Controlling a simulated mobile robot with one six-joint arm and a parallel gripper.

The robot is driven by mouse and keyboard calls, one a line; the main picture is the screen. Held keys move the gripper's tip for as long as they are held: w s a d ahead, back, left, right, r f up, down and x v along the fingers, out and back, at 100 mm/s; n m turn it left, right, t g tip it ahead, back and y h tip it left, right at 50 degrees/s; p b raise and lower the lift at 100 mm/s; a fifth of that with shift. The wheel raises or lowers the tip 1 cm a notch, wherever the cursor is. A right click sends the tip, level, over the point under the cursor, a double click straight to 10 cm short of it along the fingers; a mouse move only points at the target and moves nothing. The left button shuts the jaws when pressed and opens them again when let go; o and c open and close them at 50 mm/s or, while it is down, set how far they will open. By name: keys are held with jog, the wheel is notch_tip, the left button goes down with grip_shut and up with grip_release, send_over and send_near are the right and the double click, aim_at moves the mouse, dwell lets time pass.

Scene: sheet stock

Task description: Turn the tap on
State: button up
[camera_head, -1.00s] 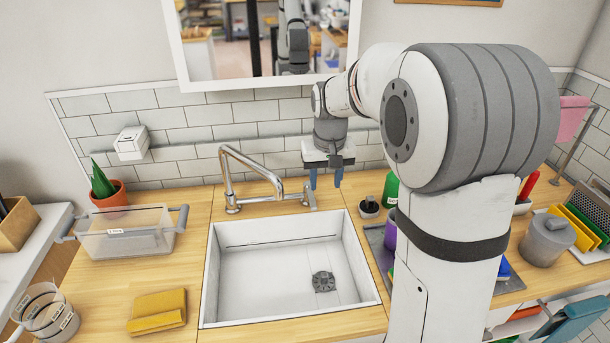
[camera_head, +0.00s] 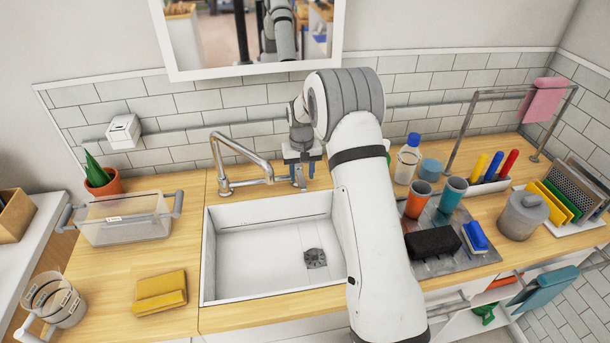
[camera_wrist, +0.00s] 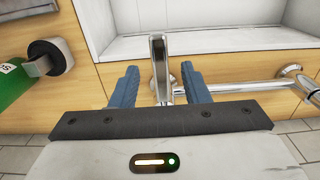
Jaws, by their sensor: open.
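The chrome tap (camera_head: 216,160) stands behind the white sink (camera_head: 208,262), its spout arching over the back edge. A bar runs right from its base to an upright lever handle (camera_head: 299,177). In the wrist view the tap's handle (camera_wrist: 159,60) shows as a chrome lever between my fingers. My gripper (camera_wrist: 160,72) is open, with blue fingers on both sides of the lever and a visible gap on each side. In the head view my gripper (camera_head: 303,170) is at the handle's end of the bar. My arm hides part of the sink's right side.
A green bottle (camera_wrist: 12,90) and a black-topped object (camera_wrist: 47,58) are close to my gripper, left in the wrist view. A clear bin (camera_head: 125,222) and yellow cloth (camera_head: 160,291) are left of the sink. Cups, a black sponge (camera_head: 432,242) and a tray are right.

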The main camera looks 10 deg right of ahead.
jog(key=shift+f, duration=1.3)
grip_shut()
